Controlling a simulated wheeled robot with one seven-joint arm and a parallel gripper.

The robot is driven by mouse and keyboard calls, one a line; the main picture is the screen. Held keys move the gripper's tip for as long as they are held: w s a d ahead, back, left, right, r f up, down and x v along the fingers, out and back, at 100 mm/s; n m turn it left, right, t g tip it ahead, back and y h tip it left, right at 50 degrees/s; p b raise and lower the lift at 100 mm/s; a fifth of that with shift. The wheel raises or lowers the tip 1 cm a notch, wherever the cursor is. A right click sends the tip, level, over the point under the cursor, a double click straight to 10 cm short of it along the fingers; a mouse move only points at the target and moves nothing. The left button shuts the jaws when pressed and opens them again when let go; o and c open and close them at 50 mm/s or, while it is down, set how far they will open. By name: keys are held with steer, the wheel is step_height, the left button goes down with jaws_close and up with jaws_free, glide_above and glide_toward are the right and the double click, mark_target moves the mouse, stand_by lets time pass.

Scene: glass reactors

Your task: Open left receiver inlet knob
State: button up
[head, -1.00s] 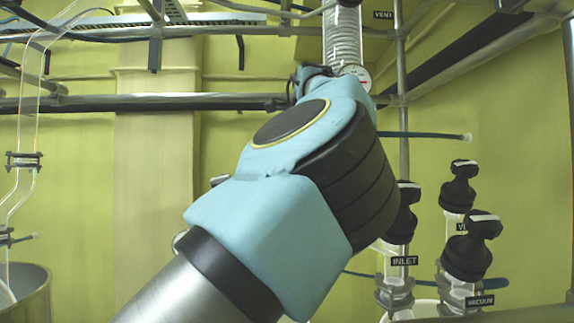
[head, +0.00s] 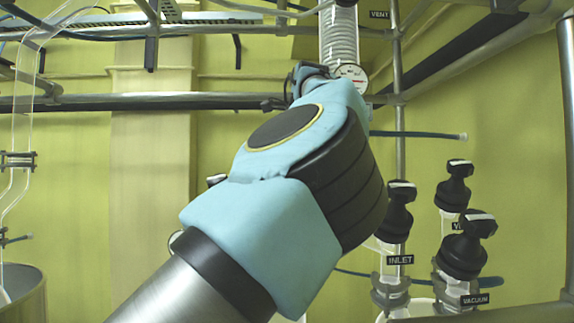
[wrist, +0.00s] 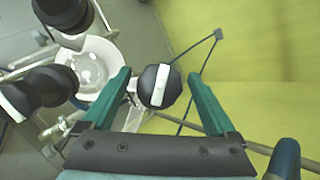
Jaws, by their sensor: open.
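The inlet knob (head: 398,207) is black with a white bar on top, above a glass neck and the INLET label (head: 400,260) in the head view. In the wrist view, a black knob with a white bar (wrist: 161,86) sits between the green fingers of my gripper (wrist: 159,76). It appears to be the inlet knob, though no label is readable there. The fingers are open, with a visible gap on each side of it. The white bar runs nearly up and down the picture, slightly tilted. My arm hides the gripper in the head view.
The vacuum knob (head: 464,250) and another black knob (head: 454,188) stand right of the inlet. Two black knobs (wrist: 64,14) (wrist: 42,94) and a white round vessel (wrist: 90,68) lie left of my gripper. A pipe (head: 180,102) crosses behind my arm.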

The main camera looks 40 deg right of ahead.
steer(key=shift+r, duration=0.1)
steer(key=b+v, duration=0.1)
steer(key=v, duration=0.9)
steer(key=shift+s+r+b, duration=0.2)
steer(key=shift+s+b, duration=0.1)
steer(key=shift+b, duration=0.05)
